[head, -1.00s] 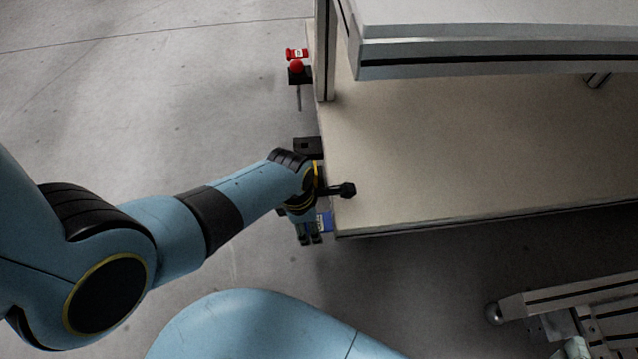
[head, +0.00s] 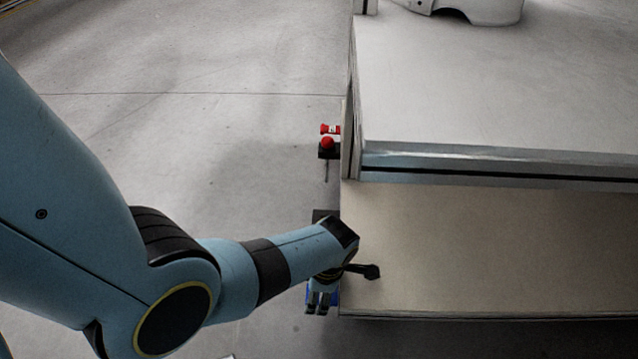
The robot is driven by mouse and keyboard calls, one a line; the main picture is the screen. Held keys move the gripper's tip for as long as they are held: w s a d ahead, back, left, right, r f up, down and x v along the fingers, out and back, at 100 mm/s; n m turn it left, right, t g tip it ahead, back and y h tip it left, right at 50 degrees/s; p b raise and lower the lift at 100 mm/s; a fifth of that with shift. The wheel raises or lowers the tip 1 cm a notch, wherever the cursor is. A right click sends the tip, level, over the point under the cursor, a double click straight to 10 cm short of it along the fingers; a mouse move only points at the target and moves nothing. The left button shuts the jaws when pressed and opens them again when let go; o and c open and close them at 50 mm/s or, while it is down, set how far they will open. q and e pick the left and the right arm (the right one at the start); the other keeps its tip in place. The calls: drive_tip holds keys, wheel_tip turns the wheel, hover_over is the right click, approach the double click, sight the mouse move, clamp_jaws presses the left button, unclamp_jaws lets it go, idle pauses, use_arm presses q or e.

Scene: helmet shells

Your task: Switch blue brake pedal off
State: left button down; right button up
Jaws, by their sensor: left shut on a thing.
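The blue brake pedal (head: 334,298) shows only in part, low at the left front corner of the workstation. My left gripper (head: 318,304) points down at it and covers most of it. Its jaws are shut on the blue pedal, though the wrist hides the exact contact. I cannot tell the pedal's tilt. My right gripper is out of view.
A red pedal (head: 330,129) with a red knob (head: 327,143) sits farther back on the workstation's left side. A white upper shelf (head: 480,100) overhangs a beige lower board (head: 500,250). A white shell (head: 490,10) rests at the back. The floor at left is clear.

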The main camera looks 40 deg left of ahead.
use_arm(q)
drive_tip(key=shift+w+a+r, duration=0.2)
drive_tip(key=shift+w+a, duration=0.1)
drive_tip(key=shift+w, duration=0.15)
drive_tip(key=c, duration=0.7)
unclamp_jaws()
drive_tip(key=shift+o, duration=1.3)
drive_tip(key=shift+s+d+f, duration=0.1)
drive_tip(key=shift+s, duration=0.1)
drive_tip(key=shift+d, duration=0.1)
drive_tip(key=shift+d+r, duration=0.15)
drive_tip(key=shift+r, duration=0.45)
wheel_tip(320, 180, up, 11)
drive_tip(key=d, duration=0.1)
drive_tip(key=shift+w+f, duration=0.15)
drive_tip(key=shift+w, duration=0.25)
